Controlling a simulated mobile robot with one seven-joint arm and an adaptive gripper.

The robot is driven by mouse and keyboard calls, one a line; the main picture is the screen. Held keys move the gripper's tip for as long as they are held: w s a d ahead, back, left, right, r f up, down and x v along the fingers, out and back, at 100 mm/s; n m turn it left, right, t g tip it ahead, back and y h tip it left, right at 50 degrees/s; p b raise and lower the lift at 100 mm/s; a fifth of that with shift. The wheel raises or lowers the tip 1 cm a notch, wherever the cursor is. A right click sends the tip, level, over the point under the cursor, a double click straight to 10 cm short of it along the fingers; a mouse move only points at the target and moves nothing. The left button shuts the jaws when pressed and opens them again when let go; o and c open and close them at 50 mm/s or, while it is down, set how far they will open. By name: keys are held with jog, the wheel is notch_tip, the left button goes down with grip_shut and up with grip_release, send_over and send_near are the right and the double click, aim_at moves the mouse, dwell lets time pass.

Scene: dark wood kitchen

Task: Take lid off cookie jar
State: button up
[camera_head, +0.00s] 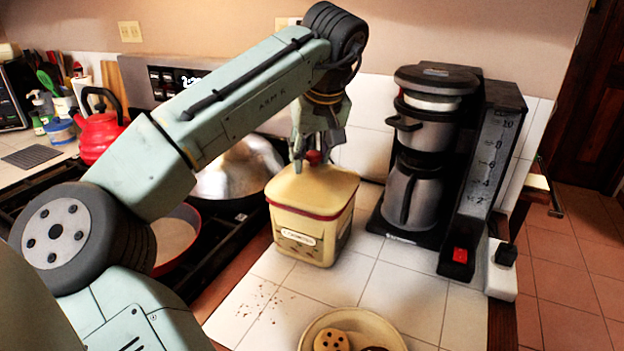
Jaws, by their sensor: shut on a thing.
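The cookie jar (311,236) is a cream, square jar with a label on its front. It stands on the white tiled counter between the stove and the coffee maker. Its cream lid (311,188) with a dark red rim sits on top of the jar. A small red knob (313,157) stands at the lid's middle. My gripper (312,161) points down over the lid, shut on the knob. The fingers partly hide the knob. I see no clear gap between lid and jar.
A black and steel coffee maker (413,190) stands close to the jar's right. The stove with a red pan (176,238) and a metal domed lid (240,168) is to the left. A plate of cookies (312,337) lies in front.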

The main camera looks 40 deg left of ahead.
jog(key=shift+w+d+f, duration=0.15)
grip_shut()
dwell(0.4)
